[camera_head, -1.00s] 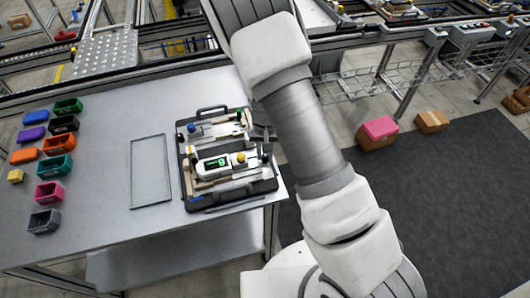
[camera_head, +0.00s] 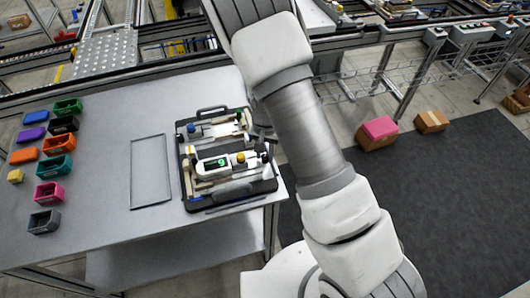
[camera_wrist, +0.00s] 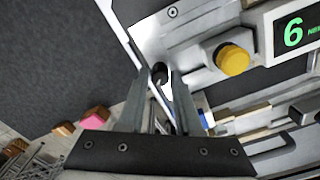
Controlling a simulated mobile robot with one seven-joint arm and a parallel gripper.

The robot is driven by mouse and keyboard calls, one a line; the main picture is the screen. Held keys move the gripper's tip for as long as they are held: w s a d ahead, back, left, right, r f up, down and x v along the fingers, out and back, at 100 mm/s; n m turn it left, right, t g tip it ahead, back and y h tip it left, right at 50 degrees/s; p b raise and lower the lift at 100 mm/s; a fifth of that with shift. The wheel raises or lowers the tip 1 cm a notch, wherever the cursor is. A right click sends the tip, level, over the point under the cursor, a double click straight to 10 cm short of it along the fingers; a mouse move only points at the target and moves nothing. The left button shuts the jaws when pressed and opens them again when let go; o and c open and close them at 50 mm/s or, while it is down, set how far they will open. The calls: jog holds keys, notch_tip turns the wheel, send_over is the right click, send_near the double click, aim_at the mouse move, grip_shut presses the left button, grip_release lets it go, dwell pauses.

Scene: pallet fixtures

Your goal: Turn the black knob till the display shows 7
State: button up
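In the wrist view the green digit on the device's display (camera_wrist: 294,32) reads 6, with small unit letters beside it. The display also shows in the head view (camera_head: 220,162), upside down and small. The black knob (camera_wrist: 160,72) sits on the light metal end of the device, left of the yellow button in the wrist view. My gripper (camera_wrist: 162,75) has its two fingertips on either side of the knob and looks closed on it. The fingers partly cover the knob. In the head view my arm hides much of the area right of the device.
A yellow button (camera_wrist: 233,60) stands close to the fingers. The device lies in a black case (camera_head: 230,198) near the table's right edge. An empty grey outlined tray (camera_head: 150,172) lies left of it. Several coloured bins, one of them green (camera_head: 68,106), stand at the far left.

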aim_at(265, 156)
jog(key=shift+o, duration=1.4)
notch_tip(265, 156, up, 18)
jog(key=shift+f, duration=0.25)
